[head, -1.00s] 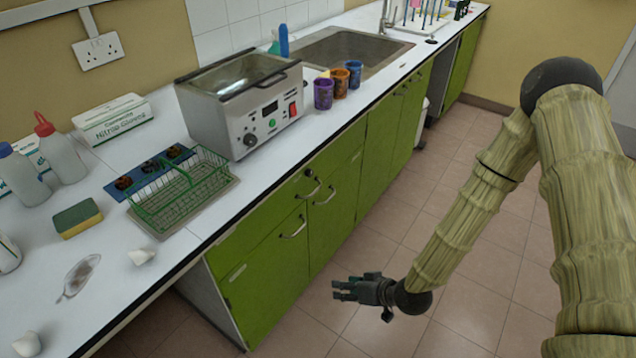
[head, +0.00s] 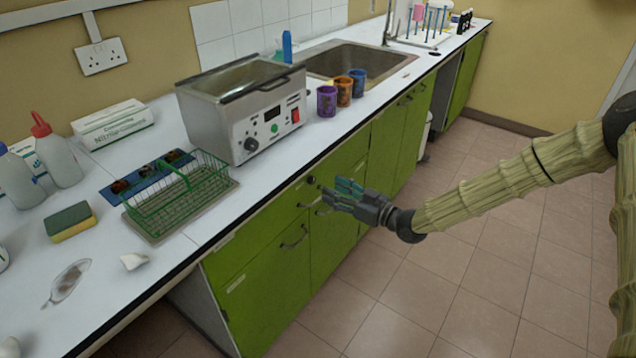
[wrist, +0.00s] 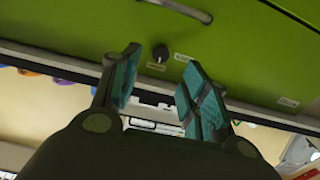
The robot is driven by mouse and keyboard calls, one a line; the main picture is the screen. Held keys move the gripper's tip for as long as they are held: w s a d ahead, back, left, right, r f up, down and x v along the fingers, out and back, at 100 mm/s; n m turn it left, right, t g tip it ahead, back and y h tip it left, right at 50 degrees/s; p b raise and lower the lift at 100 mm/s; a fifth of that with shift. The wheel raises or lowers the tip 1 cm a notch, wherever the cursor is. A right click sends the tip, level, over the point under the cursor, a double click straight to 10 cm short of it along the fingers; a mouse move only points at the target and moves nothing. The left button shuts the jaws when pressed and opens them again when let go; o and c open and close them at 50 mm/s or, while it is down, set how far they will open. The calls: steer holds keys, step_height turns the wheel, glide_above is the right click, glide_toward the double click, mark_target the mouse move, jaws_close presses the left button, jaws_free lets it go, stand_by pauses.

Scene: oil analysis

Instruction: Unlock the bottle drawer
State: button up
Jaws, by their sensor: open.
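The green drawer front (head: 250,232) is under the counter edge, and it looks closed. A small black lock knob (head: 311,180) sits near its upper right. In the wrist view the knob (wrist: 160,55) stands out from the green panel, with small white labels near it that I cannot read. My gripper (head: 332,190) is open and empty in front of the cabinet, just right of and slightly below the knob in the head view. In the wrist view the knob appears between the two teal fingertips (wrist: 161,65), with no clear contact. The gripper partly hides a handle.
Another handle (head: 295,237) sticks out from the cabinet door below. The counter (head: 215,218) overhangs above and holds a water bath (head: 240,130), a green wire basket (head: 180,195) and several cups. The tiled floor (head: 440,290) in front is clear.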

mark_target(314, 180)
steer(key=x, duration=0.6)
steer(key=shift+w+a, duration=0.15)
steer(key=shift+a, duration=0.05)
jaws_close()
